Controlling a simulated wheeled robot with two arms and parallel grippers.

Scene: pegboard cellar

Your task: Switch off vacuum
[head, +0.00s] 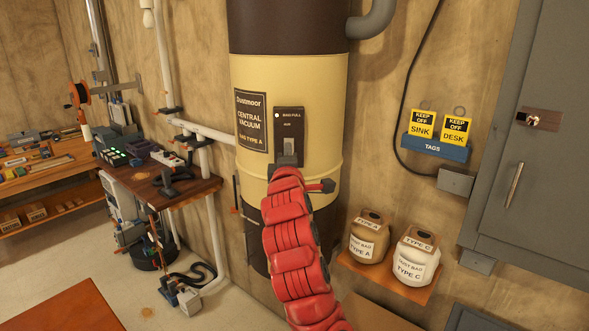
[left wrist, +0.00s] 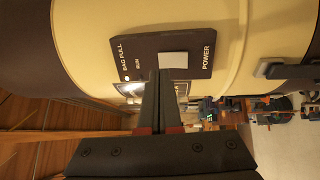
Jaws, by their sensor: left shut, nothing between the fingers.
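The central vacuum (head: 312,85) is a cream and dark brown cylinder on the wall. Its dark panel (head: 280,127) carries a lit lamp by "BAG FULL", a "RUN" label and a pale rocker switch (head: 289,148). In the left wrist view the panel (left wrist: 192,42) shows turned sideways, with the pale switch (left wrist: 173,60) close to the "POWER" label. My left gripper (head: 287,160) is shut and empty, just below the switch in the head view. In the left wrist view its fingertips (left wrist: 160,74) are close to the switch; I cannot tell whether they touch.
Dust bags type A (head: 368,240) and type C (head: 415,257) stand on a small shelf at right. A blue tag holder (head: 435,149) and a grey cabinet (head: 525,150) are on the wall. A cluttered wooden workbench (head: 200,190) stands left.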

